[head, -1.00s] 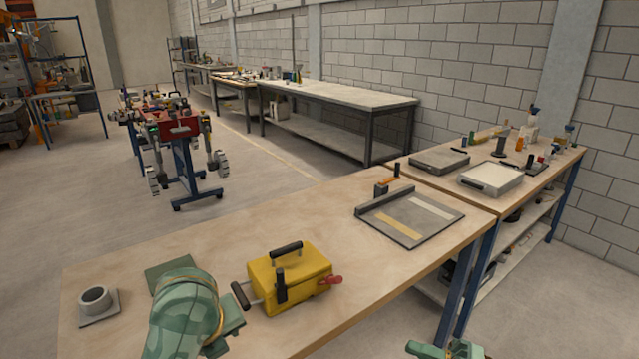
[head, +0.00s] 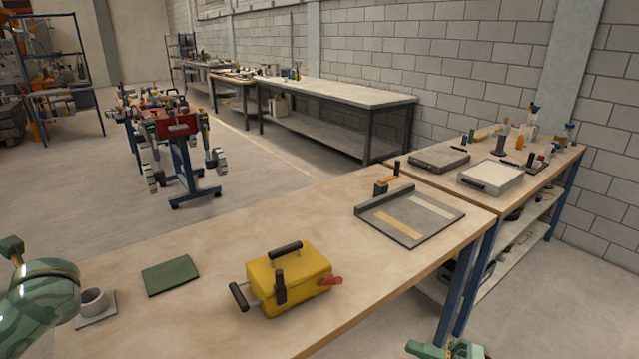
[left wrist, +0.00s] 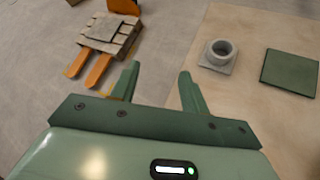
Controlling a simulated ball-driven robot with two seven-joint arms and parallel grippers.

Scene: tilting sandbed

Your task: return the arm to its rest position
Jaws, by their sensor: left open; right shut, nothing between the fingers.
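My left arm has its forearm at the left edge of the head view. My left gripper shows in the left wrist view (left wrist: 160,82), its two green fingers spread apart with nothing between them. It is over the left side of the workbench, near the grey flanged ring (head: 94,303), and holds nothing. My right gripper (head: 440,350) shows only in part at the bottom edge of the head view, in front of the bench. It is shut and empty.
On the wooden bench (head: 330,225) are a green pad (head: 170,276), a yellow box with black handles (head: 290,280) and a grey plate fixture (head: 410,214). A pallet truck with a wooden load (left wrist: 108,38) stands on the floor. The bench's far middle is clear.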

